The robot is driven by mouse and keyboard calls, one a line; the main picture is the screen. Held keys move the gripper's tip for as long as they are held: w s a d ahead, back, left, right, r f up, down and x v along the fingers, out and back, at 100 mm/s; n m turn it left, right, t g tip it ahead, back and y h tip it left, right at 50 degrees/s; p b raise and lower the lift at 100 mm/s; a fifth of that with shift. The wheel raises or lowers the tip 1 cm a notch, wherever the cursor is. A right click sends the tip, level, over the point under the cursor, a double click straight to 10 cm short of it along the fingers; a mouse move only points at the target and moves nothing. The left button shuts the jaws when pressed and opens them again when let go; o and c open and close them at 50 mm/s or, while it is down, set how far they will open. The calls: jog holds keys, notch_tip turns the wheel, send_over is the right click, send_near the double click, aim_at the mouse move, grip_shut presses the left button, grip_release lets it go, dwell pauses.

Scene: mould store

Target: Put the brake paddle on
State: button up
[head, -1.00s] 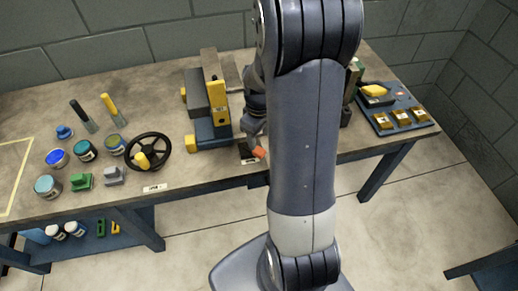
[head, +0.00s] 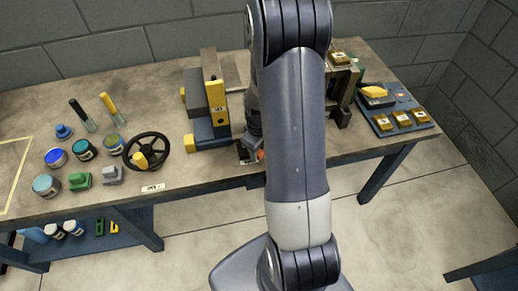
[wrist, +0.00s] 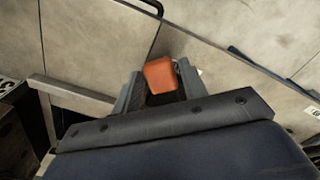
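The orange end of what looks like the brake paddle (head: 261,155) shows at the front edge of the workbench, beside a dark base with a small label. My arm hides part of it in the head view. In the wrist view the orange end (wrist: 160,74) sits at the mouth of my gripper (wrist: 160,88), between the fingertips and a little beyond them. The fingers stand apart on either side of it, with a dark gap behind it. I see no clear grip on it. In the head view my gripper is mostly hidden behind my arm.
A grey and blue vise-like device with a yellow block (head: 216,100) stands just left of my arm. A black handwheel (head: 147,151), jars and tools lie further left on the workbench (head: 190,175). A blue tray (head: 384,128) with yellow-topped pieces is at the right.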

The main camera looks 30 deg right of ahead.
jog(key=c, duration=0.7)
jog(key=shift+a, duration=0.1)
jog(key=m, duration=0.1)
jog(key=a+m+b, duration=0.1)
jog(key=m, duration=0.1)
jog(key=shift+s+a+m, duration=0.2)
jog(key=shift+a+m, duration=0.05)
jog(key=shift+m, duration=0.05)
jog(key=m, duration=0.1)
jog(key=a+m+b, duration=0.1)
jog(key=m, duration=0.1)
jog(key=shift+a+m, duration=0.3)
jog(key=m, duration=0.1)
jog(key=a+m, duration=0.1)
jog(key=m, duration=0.1)
jog(key=w+m+b, duration=0.1)
jog(key=shift+a+m, duration=0.3)
jog(key=shift+a, duration=0.1)
jog(key=shift+w+a+m, duration=0.35)
jog(key=shift+m, duration=0.7)
jog(key=shift+w+a+m, duration=0.3)
jog(key=shift+m, duration=0.75)
